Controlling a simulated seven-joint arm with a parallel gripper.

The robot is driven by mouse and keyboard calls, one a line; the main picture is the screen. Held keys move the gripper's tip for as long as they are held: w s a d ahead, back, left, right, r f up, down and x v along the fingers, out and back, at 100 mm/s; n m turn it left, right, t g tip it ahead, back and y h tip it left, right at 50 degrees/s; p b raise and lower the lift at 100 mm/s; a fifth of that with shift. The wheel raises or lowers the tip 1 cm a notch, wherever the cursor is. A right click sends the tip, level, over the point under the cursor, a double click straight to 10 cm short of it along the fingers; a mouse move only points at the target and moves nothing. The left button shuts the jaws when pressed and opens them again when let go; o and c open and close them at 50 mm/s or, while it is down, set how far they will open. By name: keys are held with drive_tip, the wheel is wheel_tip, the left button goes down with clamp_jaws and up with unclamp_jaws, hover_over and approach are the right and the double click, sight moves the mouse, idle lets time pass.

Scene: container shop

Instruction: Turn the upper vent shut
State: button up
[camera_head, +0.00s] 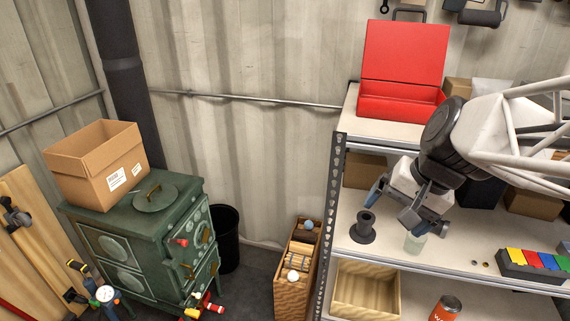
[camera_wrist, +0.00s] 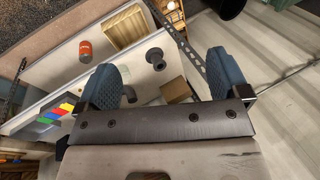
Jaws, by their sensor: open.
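The green cast-iron stove (camera_head: 120,238) stands at the left in the head view. Its narrow front faces right and carries brass handles and small red parts. An upper red part (camera_head: 182,242) sits high on that front; I cannot tell how the upper vent is turned. My gripper (camera_head: 392,206) is over the shelf at the right, far from the stove. It is open and empty, with its two blue fingers apart, as the wrist view (camera_wrist: 160,64) also shows. The wrist view does not show the stove.
A cardboard box (camera_head: 98,170) and a round lid (camera_head: 155,197) sit on the stove. A black bucket (camera_head: 225,238) and a wooden crate (camera_head: 292,290) stand between stove and shelf. A black spool (camera_head: 363,230) is below my gripper. A red toolbox (camera_head: 400,100) tops the shelf.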

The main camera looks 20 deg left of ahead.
drive_tip(key=w+a+r+m+g+y, duration=0.1)
drive_tip(key=w+a+y, duration=0.2)
drive_tip(key=w+a, duration=0.6)
drive_tip(key=w+a+m+g+y, duration=0.15)
drive_tip(key=w+a, duration=0.35)
drive_tip(key=a, duration=0.8)
drive_tip(key=w+a+f+g+y, duration=0.1)
drive_tip(key=w+a+f+y, duration=0.15)
drive_tip(key=a, duration=0.35)
drive_tip(key=w+a+f+y, duration=0.1)
drive_tip(key=w+a+f, duration=0.3)
drive_tip(key=a, duration=0.3)
drive_tip(key=w+a+f+m+g+y, duration=0.15)
drive_tip(key=w+a+f, duration=0.35)
drive_tip(key=a+f, duration=0.5)
drive_tip(key=w+a+f+m+t+y, duration=0.1)
drive_tip(key=a+f, duration=0.2)
drive_tip(key=f, duration=0.6)
drive_tip(key=w+a+f+y, duration=0.1)
drive_tip(key=w+a+f, duration=0.15)
drive_tip(key=f, duration=0.65)
drive_tip(key=a+f+m+t+y, duration=0.1)
drive_tip(key=a+f+y, duration=0.15)
drive_tip(key=f, duration=0.75)
drive_tip(key=m+t, duration=0.1)
drive_tip(key=t, duration=0.1)
approach(208, 236)
drive_tip(key=a, duration=0.3)
drive_tip(key=shift+w, duration=0.15)
drive_tip(key=shift+a, duration=3.85)
